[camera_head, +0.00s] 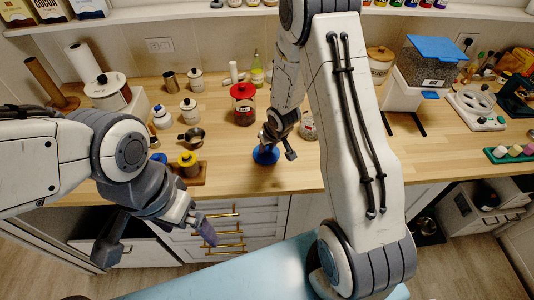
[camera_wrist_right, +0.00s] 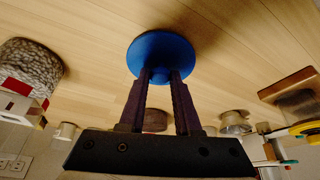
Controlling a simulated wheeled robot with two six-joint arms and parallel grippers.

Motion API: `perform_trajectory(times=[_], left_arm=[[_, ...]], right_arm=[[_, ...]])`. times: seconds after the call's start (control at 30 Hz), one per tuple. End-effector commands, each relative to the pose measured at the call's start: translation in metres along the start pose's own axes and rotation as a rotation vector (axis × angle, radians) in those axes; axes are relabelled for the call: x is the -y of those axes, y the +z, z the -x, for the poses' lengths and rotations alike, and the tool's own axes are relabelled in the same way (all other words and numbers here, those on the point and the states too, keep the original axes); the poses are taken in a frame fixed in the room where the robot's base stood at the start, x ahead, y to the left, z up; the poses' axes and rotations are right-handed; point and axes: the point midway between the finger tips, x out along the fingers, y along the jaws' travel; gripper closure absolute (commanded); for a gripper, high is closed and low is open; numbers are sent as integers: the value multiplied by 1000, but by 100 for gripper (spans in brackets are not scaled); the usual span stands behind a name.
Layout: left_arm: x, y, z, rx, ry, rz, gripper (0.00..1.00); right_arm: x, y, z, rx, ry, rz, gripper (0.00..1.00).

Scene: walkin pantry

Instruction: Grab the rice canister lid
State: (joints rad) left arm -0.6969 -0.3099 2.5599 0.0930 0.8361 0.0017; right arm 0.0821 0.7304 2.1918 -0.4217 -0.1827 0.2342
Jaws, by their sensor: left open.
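A round blue lid (camera_head: 265,156) is at the front of the wooden counter. In the right wrist view it is a blue disc (camera_wrist_right: 160,50). Whether the lid is clear of the counter I cannot tell. A canister with grainy pale contents (camera_wrist_right: 28,68) stands nearby; in the head view it is partly hidden behind my right arm (camera_head: 308,127). My left gripper (camera_head: 158,240) is open and empty, in front of the counter's drawers.
A red-lidded jar (camera_head: 243,105) stands behind the blue lid. A blue-topped dispenser (camera_head: 428,65) is to the right. The counter's front edge is close.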

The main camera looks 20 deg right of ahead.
Motion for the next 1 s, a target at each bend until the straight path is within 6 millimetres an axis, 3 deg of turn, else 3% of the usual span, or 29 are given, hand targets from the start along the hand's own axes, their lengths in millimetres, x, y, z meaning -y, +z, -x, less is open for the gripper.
perform_trajectory(times=[0.37, 0.53, 0.73, 1.0], left_arm=[[0, 0, 0, 0, 0, 0, 0], [0, 0, 5, 0, 0, 0, 0], [-2, -1, 27, 0, 0, 1, 0], [-4, -3, 48, 0, 0, -2, 0]], right_arm=[[0, 0, 1, 0, 0, 0, 100], [0, -4, 10, -1, 0, 0, 100], [0, -19, 44, -3, 1, 2, 100], [-44, 8, 92, 0, 3, -7, 100]])
